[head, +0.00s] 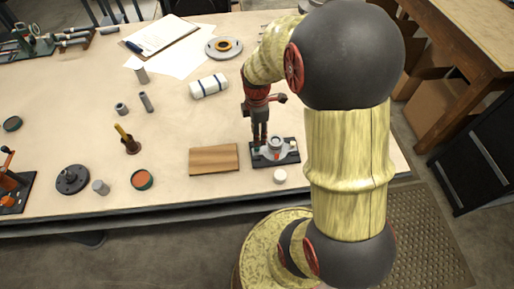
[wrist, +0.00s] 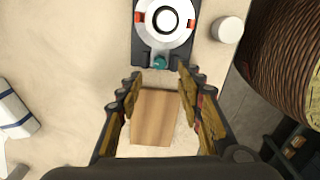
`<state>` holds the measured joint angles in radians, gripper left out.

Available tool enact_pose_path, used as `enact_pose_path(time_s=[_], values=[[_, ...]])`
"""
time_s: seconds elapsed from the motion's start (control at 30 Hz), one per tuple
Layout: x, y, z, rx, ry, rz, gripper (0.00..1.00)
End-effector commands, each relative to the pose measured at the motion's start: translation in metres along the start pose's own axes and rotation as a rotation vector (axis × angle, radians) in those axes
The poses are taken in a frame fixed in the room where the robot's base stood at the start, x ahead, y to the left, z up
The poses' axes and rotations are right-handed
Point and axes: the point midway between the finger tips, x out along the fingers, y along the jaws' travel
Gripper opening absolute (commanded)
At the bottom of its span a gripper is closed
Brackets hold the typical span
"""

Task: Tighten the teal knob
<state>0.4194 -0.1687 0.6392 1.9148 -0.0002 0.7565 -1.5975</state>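The split casing (head: 287,155) stands near the table's front edge. It is a dark base with a round, pale grey body and a white centre, and it also shows at the top of the wrist view (wrist: 163,45). Two red-orange parts sit on either side of its round body. The teal knob (wrist: 159,62) is on the casing's near edge in the wrist view, just beyond my fingertips. My gripper (wrist: 158,76) is open and empty, with its fingers spread to either side of the knob's line. In the head view my gripper (head: 260,134) points down at the casing's left side and hides part of it.
A wooden board (head: 214,159) lies just left of the casing, and shows between my fingers in the wrist view (wrist: 155,116). A small white cylinder (head: 280,176) stands in front of the casing. A white roll with dark bands (head: 209,86) lies behind the board.

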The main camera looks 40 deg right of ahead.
Motion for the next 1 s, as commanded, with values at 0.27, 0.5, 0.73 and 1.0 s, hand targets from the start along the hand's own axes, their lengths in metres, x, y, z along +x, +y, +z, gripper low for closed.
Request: enact_pose_path(time_s=[0.27,0.5,0.73,1.0], values=[[0.044,-0.001,0.000,0.001,0.000,-0.003,0.37],[0.069,0.000,0.000,0.001,0.000,-0.001,0.37],[0.072,0.000,0.000,0.001,0.000,0.000,0.37],[0.072,0.000,0.000,0.001,0.000,0.000,0.28]])
